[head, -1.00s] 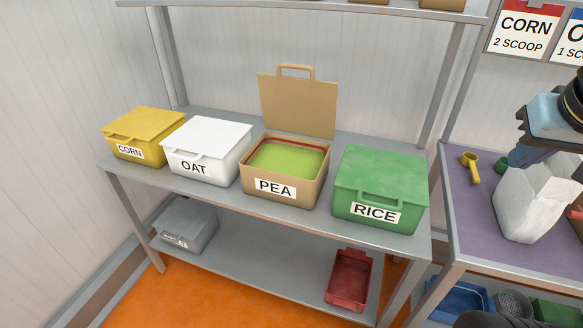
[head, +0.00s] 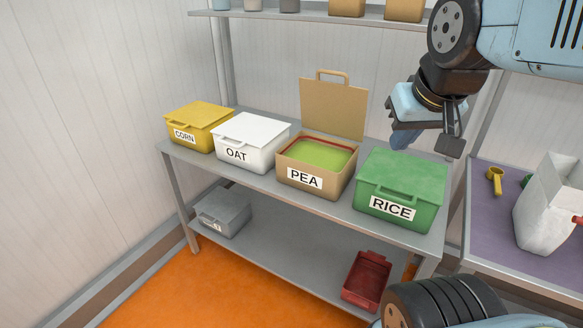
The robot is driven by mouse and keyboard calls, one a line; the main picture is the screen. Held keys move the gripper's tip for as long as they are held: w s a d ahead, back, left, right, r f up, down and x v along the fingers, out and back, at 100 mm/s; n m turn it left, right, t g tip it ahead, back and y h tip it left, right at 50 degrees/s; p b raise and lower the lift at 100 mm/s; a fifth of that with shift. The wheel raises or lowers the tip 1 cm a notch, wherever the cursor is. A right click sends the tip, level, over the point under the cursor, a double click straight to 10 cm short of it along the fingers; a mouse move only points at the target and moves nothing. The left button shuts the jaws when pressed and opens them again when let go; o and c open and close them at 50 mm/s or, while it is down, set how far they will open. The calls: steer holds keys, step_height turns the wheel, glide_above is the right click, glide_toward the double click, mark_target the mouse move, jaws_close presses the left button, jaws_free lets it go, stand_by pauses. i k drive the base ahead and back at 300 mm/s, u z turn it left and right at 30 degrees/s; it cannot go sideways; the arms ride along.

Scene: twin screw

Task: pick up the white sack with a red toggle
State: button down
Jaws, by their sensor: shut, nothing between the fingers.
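The white sack (head: 541,215) stands upright on the purple-topped table at the right edge of the head view. Its right side is cut off by the frame. A bit of its red toggle (head: 577,220) shows at that edge. My gripper (head: 425,128) is up and to the left of the sack, in front of the shelf and above the green RICE bin (head: 402,180). It is apart from the sack and shut, with nothing held.
A yellow scoop (head: 495,180) lies on the purple table (head: 490,225), left of the sack. The PEA bin (head: 315,180) has its lid up. White OAT (head: 250,145) and yellow CORN (head: 198,128) bins stand further left. A red tray (head: 367,280) is on the lower shelf.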

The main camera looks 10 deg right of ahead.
mark_target(542, 214)
steer(key=u, duration=1.5)
steer(key=i, duration=0.1)
steer(key=z, duration=3.1)
steer(key=k, duration=0.85)
steer(key=z, duration=0.15)
steer(key=i, duration=0.65)
